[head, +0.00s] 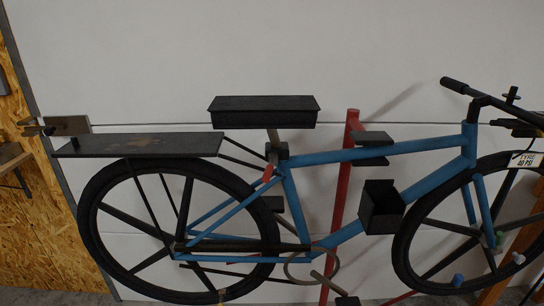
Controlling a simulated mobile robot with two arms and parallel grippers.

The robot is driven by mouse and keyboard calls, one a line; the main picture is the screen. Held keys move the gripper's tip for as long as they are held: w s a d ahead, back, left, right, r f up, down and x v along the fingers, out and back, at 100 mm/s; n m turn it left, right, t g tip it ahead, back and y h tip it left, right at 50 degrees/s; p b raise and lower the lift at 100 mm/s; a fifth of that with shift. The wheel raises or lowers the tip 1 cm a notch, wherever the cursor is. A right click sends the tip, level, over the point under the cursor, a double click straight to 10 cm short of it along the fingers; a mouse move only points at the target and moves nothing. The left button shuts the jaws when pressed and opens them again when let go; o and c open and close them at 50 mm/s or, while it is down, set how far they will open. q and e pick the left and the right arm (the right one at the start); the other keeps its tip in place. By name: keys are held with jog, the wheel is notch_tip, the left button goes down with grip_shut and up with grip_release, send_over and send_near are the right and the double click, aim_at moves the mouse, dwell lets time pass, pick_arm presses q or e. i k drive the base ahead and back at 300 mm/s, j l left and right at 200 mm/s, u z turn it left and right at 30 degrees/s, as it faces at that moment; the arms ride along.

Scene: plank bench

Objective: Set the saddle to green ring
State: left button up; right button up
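The black box-shaped saddle (263,111) sits level on top of a metallic seat post (274,138) of the blue bicycle (400,149). A short length of post shows between the saddle and the dark clamp (277,153) at the top of the seat tube. A small red lever (268,173) sticks out by the clamp. I cannot make out a green ring on the post; shade hides its markings. Neither of my grippers can be made out in the head view.
A dark flat rack (140,145) lies behind the saddle, over the rear wheel. A red post (343,190) stands behind the frame. A black open box (381,207) hangs at the down tube. The handlebar and a "TYRE 80 PSI" tag (526,160) are at right. Space above the saddle is clear.

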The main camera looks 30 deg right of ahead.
aim_at(270, 113)
jog(key=i+z, duration=0.15)
jog(key=z, duration=0.2)
jog(key=i+l+z, duration=0.1)
jog(key=z, duration=0.25)
jog(key=i+z, duration=0.3)
jog(key=k+j, duration=0.05)
jog(key=k, duration=0.05)
